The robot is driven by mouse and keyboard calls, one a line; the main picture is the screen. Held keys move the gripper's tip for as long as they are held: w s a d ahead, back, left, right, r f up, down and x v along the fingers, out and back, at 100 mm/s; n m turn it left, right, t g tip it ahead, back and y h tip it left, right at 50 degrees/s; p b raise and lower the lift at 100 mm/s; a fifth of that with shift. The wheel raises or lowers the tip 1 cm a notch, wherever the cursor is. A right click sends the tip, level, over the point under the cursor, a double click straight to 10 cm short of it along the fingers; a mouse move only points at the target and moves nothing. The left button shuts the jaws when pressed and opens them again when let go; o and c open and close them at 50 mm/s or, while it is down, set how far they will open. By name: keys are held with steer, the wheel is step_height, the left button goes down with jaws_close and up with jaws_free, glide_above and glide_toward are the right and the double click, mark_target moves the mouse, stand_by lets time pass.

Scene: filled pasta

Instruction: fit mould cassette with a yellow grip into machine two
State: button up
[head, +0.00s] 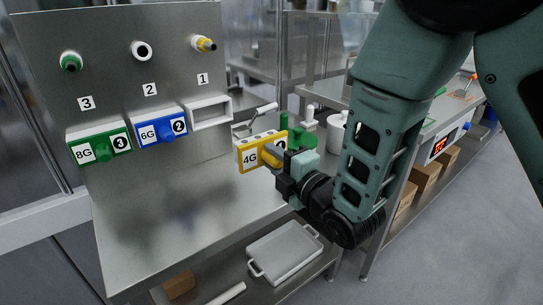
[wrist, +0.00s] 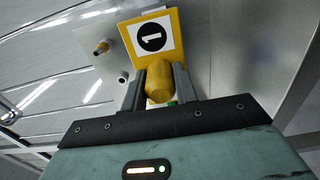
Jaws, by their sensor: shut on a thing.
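The yellow mould cassette (head: 250,157), marked 4G, is held at the right of the steel panel, in front of and below an empty white frame (head: 210,112) under label 1. My gripper (head: 282,161) is shut on its yellow grip. A blue cassette (head: 148,133), marked 6G and 2, sits under label 2. A green cassette (head: 83,154), marked 8G and 3, sits under label 3.
The upright steel panel (head: 115,60) bears green (head: 70,62), white (head: 141,50) and yellow (head: 204,44) nozzles. The steel table (head: 150,215) before it is clear. Green fittings (head: 303,137) and a white pot (head: 336,132) stand behind my gripper.

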steer(key=s+d+f+m+t+h, duration=0.1)
steer(key=s+d+f+m+h, duration=0.1)
steer(key=d+f, duration=0.7)
steer(key=s+d+f+m+t+h, duration=0.1)
steer(key=d+f+h, duration=0.3)
steer(key=d+f, duration=0.4)
steer(key=s+d+f+m+h, duration=0.3)
steer(key=d+f, duration=0.6)
steer(key=d, duration=0.2)
steer(key=shift+d+f+t+h, duration=0.3)
steer(key=shift+d+t+h, duration=0.1)
steer(key=shift+s, duration=0.1)
steer(key=shift+r, duration=0.1)
